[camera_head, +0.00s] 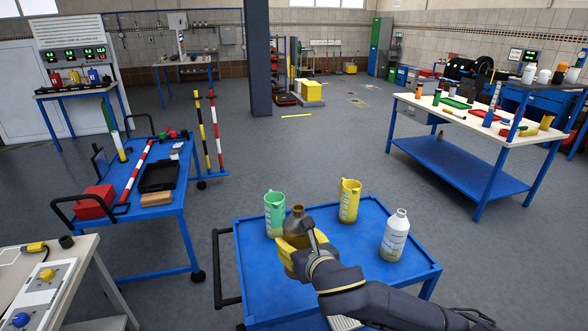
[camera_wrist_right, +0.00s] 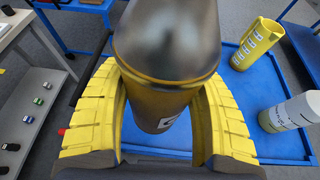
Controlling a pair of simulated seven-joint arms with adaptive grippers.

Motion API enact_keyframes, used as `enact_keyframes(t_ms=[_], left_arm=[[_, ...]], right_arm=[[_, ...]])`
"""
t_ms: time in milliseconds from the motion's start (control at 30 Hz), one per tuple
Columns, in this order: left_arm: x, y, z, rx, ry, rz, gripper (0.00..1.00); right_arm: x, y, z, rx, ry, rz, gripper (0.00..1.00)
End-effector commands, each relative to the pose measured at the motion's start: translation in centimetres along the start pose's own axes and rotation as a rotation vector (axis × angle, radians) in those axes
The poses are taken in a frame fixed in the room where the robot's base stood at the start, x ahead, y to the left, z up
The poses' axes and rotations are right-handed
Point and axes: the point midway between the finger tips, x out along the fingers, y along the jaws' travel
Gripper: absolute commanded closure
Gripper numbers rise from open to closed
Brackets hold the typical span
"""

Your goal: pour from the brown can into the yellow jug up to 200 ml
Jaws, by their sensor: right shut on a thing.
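The brown can (camera_head: 297,224) stands roughly upright in my right gripper (camera_head: 299,256), whose yellow fingers are shut around it. In the right wrist view the can (camera_wrist_right: 165,60) fills the middle, between the two yellow fingers (camera_wrist_right: 160,118). The yellow jug (camera_head: 349,202) stands upright on the blue cart, to the right of and behind the can. It also shows at the upper right of the right wrist view (camera_wrist_right: 256,45). The level inside the jug cannot be seen. I cannot tell whether the can touches the cart top. My left gripper is not in view.
The blue cart (camera_head: 262,286) has a green jug (camera_head: 274,213) close to the can's left and a white bottle (camera_head: 395,236) at the right. A second blue cart (camera_head: 150,222) stands at the left. A white-topped workbench (camera_head: 455,116) stands at the back right.

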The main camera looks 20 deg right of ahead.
Motion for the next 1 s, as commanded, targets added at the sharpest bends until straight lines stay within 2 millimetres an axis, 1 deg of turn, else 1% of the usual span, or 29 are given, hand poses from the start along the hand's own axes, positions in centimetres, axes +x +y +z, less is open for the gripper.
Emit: enact_keyframes(t_ms=[500,633,767,867,1000], left_arm=[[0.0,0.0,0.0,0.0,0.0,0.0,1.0],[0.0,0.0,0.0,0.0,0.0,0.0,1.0],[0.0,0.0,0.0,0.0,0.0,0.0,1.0],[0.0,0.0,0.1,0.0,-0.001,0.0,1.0],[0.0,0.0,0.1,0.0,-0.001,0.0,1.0]], right_arm=[[0.0,0.0,0.1,0.001,-0.002,0.0,0.85],[0.1,0.0,0.9,0.001,-0.004,0.0,0.85],[0.1,-0.4,3.3,0.003,-0.008,-0.003,0.85],[0.3,-0.9,5.7,0.002,-0.01,-0.005,0.85],[1.8,-2.5,8.9,0.006,-0.008,-0.026,0.85]])
